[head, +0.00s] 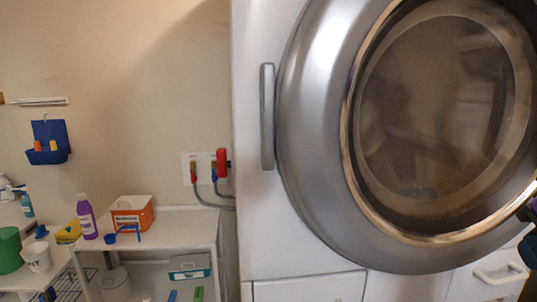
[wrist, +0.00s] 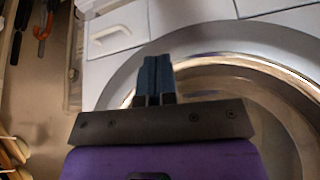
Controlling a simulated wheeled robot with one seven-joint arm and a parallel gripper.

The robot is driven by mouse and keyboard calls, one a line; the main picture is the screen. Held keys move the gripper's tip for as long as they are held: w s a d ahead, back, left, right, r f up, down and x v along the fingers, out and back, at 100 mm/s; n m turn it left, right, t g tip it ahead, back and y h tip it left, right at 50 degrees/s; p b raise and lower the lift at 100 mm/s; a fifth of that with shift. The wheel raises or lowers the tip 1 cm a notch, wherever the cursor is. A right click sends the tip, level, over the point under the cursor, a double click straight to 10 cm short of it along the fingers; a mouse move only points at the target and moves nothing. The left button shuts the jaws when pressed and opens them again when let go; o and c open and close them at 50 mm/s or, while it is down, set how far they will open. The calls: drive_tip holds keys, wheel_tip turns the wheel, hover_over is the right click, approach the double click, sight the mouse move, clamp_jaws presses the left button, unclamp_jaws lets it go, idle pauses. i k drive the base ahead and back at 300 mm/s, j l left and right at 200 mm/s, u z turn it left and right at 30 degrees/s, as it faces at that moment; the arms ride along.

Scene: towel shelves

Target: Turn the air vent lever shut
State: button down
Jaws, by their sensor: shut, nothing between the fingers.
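No part is clearly marked as the air vent lever. A red lever-like handle (head: 221,162) stands upright at the wall plate (head: 187,168) left of the machine, above red and blue taps. A long grey upright bar handle (head: 267,116) is on the white machine front, left of the round door. My gripper (wrist: 155,78) shows in the wrist view with its blue fingers together and empty, in front of the round door's rim. In the head view only a dark bit of my arm shows at the right edge, far from the red handle.
A big round metal-rimmed door (head: 310,125) fills the right. A white shelf unit (head: 175,228) holds an orange box (head: 132,216) and a purple bottle (head: 87,217). A drawer with a white handle (head: 500,272) is low right. The wall above the shelf is mostly bare.

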sight(223, 164)
drive_tip(key=z, duration=0.45)
drive_tip(key=j+z, duration=0.1)
drive_tip(key=z, duration=0.35)
drive_tip(key=j+z, duration=0.1)
drive_tip(key=z, duration=0.35)
drive_tip(key=j+z, duration=0.1)
drive_tip(key=z, duration=0.35)
drive_tip(key=j+z, duration=0.1)
drive_tip(key=z, duration=0.35)
drive_tip(key=k+j+z, duration=0.3)
drive_tip(key=j, duration=0.2)
drive_tip(key=k, duration=1.15)
drive_tip(key=k+j+u, duration=0.45)
drive_tip(key=k+j, duration=0.3)
drive_tip(key=k, duration=0.2)
drive_tip(key=k+j+u, duration=0.45)
drive_tip(key=k+j, duration=0.4)
drive_tip(key=j, duration=0.25)
drive_tip(key=i+j, duration=0.1)
drive_tip(key=j, duration=0.2)
drive_tip(key=i+j+u, duration=0.1)
drive_tip(key=i+j, duration=0.15)
drive_tip(key=j, duration=0.3)
